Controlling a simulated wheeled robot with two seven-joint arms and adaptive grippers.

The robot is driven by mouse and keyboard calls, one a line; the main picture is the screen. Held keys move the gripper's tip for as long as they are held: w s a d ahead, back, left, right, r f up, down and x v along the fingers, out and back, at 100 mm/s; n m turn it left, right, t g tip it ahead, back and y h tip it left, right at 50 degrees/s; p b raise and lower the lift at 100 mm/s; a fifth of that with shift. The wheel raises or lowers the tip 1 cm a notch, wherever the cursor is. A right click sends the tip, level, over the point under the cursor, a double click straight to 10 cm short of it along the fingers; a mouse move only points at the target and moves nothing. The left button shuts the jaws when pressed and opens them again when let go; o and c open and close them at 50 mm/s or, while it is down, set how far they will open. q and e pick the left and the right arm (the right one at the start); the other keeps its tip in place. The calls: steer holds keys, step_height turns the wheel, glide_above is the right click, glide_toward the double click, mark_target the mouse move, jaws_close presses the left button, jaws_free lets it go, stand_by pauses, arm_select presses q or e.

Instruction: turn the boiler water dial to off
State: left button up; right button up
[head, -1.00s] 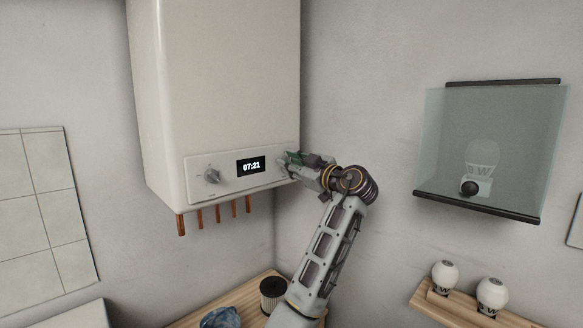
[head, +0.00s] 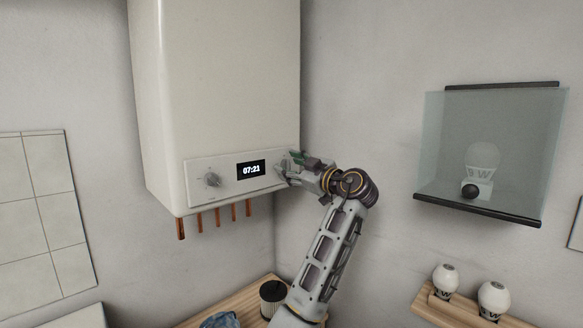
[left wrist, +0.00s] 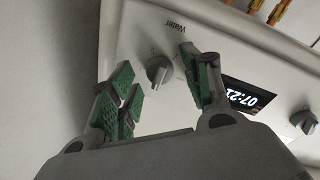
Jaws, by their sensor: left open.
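The white boiler (head: 215,90) hangs on the wall with a control panel low on its front. The water dial (left wrist: 158,70), a grey knob labelled "Water", shows in the left wrist view, where the picture is turned over. In the head view this dial is at the panel's right end, mostly hidden by my gripper. My left gripper (head: 291,163) is open at that end of the panel. In the left wrist view its green-padded fingers (left wrist: 156,66) lie on either side of the dial. I cannot tell whether they touch it. My right gripper is out of view.
A second knob (head: 212,180) sits left of the display (head: 251,169), which reads 07:21. Copper pipes (head: 217,216) hang below the boiler. A glass-fronted case (head: 440,140) is on the right wall. A dark canister (head: 272,297) stands on a wooden surface below.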

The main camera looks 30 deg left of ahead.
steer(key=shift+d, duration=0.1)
arm_select(q)
steer(key=shift+d, duration=0.1)
steer(key=r+v, duration=0.1)
steer(key=v, duration=1)
steer(key=shift+s+d+f, duration=0.15)
steer(key=shift+d+f, duration=0.25)
steer(key=shift+f, duration=0.1)
steer(key=shift+r, duration=0.1)
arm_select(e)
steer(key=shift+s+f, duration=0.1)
arm_select(q)
step_height(320, 180, up, 10)
steer(key=p, duration=1)
steer(key=shift+f, duration=0.2)
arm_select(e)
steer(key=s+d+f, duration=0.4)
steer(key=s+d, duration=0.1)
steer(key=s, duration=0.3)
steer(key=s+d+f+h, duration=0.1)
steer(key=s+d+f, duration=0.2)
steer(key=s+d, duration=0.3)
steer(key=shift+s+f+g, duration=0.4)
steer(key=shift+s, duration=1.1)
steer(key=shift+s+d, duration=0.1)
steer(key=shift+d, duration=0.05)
